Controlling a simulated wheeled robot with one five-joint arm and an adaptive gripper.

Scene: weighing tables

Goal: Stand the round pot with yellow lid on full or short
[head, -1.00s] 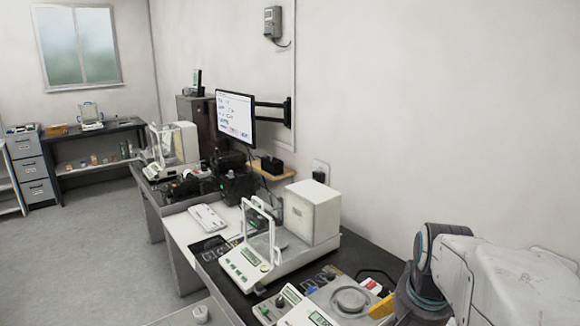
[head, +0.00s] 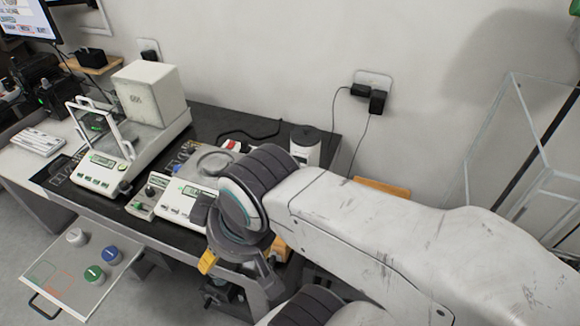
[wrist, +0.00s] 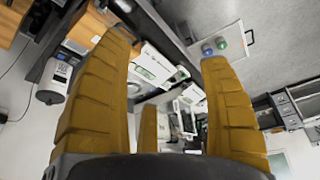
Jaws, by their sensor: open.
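My gripper (wrist: 163,52) is open in the wrist view, with its yellow fingers apart and nothing between them. In the head view one yellow fingertip shows beyond the table's front edge. I cannot make out a round pot with a yellow lid. A pull-out board (head: 112,284) at the lower left bears a green outline (head: 40,272) and an orange outline (head: 58,284), both empty; their lettering is unreadable. On it stand a pale-lidded pot (head: 76,238), a blue-lidded pot (head: 109,255) and a green-lidded pot (head: 94,274). My arm hides part of the bench.
A balance with a glass shield (head: 105,172) and a flat balance (head: 180,204) stand on the dark bench (head: 215,118). A white canister (head: 304,145) stands near the wall. A glass case (head: 505,140) is at the right. Floor is open at the lower left.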

